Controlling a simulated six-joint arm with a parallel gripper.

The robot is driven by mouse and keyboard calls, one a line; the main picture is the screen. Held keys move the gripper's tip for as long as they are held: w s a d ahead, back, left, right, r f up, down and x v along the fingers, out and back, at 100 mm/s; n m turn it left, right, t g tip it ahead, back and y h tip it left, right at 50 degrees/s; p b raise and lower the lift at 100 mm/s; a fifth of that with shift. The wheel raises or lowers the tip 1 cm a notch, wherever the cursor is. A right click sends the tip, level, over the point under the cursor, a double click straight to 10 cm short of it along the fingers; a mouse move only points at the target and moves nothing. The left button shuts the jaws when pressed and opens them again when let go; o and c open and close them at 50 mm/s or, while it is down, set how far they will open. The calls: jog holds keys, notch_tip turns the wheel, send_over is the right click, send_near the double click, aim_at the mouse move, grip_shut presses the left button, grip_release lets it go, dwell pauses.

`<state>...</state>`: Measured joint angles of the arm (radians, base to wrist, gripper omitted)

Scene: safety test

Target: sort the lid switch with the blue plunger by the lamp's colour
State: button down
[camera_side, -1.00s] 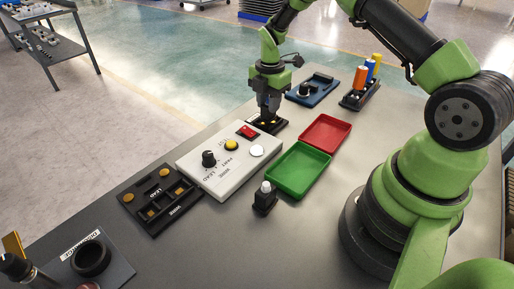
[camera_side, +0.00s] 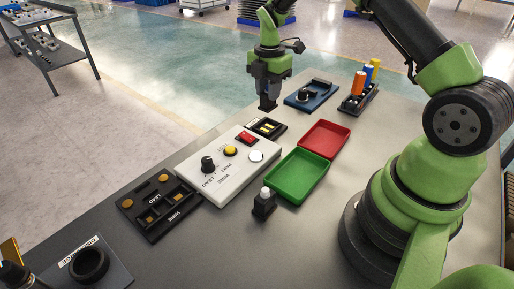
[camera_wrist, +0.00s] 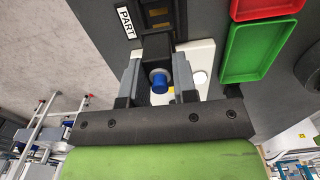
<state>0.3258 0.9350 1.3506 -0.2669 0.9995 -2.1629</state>
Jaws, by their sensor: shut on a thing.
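My gripper (camera_side: 267,103) is shut on the lid switch with the blue plunger (camera_wrist: 159,82), which sits between the fingers in the wrist view. In the side view the switch is a dark block at the fingertips, its plunger hidden. It hangs above the black part nest (camera_side: 280,132), which is empty with yellowish pads showing. I cannot tell whether any lamp is lit. The red tray (camera_side: 346,131) and green tray (camera_side: 273,187) are empty.
Another black switch with a pale plunger (camera_side: 264,206) stands by the green tray. A black lead board (camera_side: 150,228) lies left of the box. A blue fixture (camera_side: 325,84) and a rack with coloured cylinders (camera_side: 371,94) stand behind. Bare table lies right of the trays.

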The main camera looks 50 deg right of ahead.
jog(key=s+a, duration=0.5)
jog(key=s, duration=0.3)
jog(key=s+a, duration=0.4)
jog(key=s, duration=0.4)
jog(key=shift+w+a+f, duration=0.1)
jog(key=shift+f, duration=1.2)
jog(key=shift+w+f, duration=0.1)
jog(key=shift+f, duration=1.15)
jog(key=shift+f, duration=0.9)
jog(key=c, duration=0.8)
grip_release()
jog(key=shift+r, duration=3.5)
